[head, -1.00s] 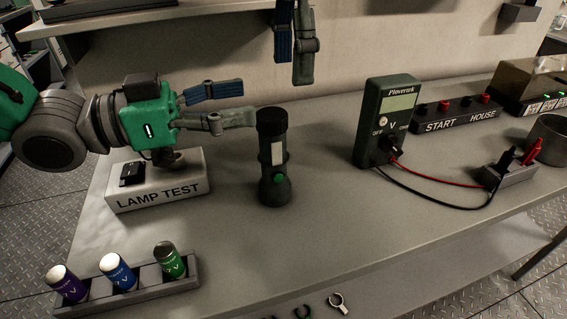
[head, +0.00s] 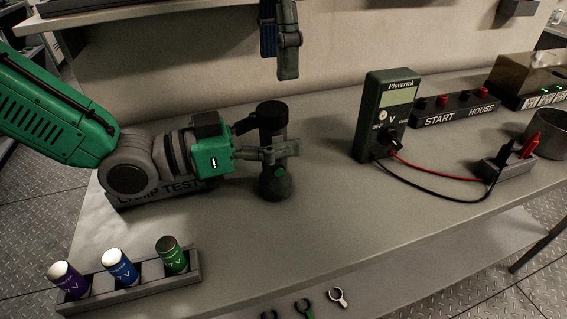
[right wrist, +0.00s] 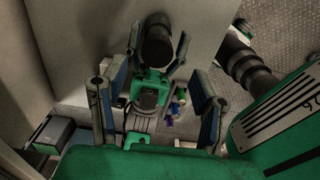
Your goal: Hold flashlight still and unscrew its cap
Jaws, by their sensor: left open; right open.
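The dark flashlight (head: 272,185) stands upright on the bench, its black cap (head: 272,112) at the top. My left gripper (head: 280,142) is at its upper body, just below the cap. One finger crosses in front and the other passes behind, partly hidden; the jaws are open around it. My right gripper (head: 280,60) points down above and behind the flashlight, open and empty. In the right wrist view, the cap (right wrist: 157,42) shows from above between the left gripper's fingers, beyond my open right gripper (right wrist: 156,98).
A LAMP TEST box (head: 150,193) lies partly behind my left arm. A rack (head: 140,288) with several coloured cells is at the front left. A meter (head: 388,110) with red and black leads stands to the right.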

